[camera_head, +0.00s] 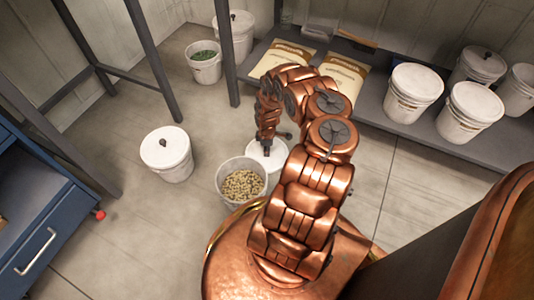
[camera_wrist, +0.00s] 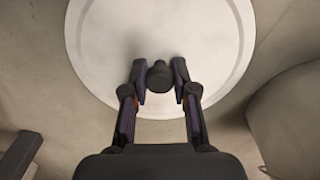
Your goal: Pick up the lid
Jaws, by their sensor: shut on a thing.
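The lid (camera_wrist: 205,35) is a white disc with a raised rim and a dark round knob (camera_wrist: 159,77) in its middle. It fills the top of the wrist view. My gripper (camera_wrist: 160,85) has its two fingers on either side of the knob and is shut on it. In the head view my gripper (camera_head: 268,148) is over the white lid (camera_head: 262,157), partly hidden by my copper arm. An open white bucket (camera_head: 232,172) holding pale seeds stands directly in front of the lid. Whether the lid rests on something is hidden.
A lidded white bucket (camera_head: 168,158) stands on the floor to the left. A bucket with green contents (camera_head: 204,62) is farther back. A low shelf (camera_head: 385,128) holds sacks and several buckets. A blue cabinet (camera_head: 45,215) is at the left edge. Floor between them is clear.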

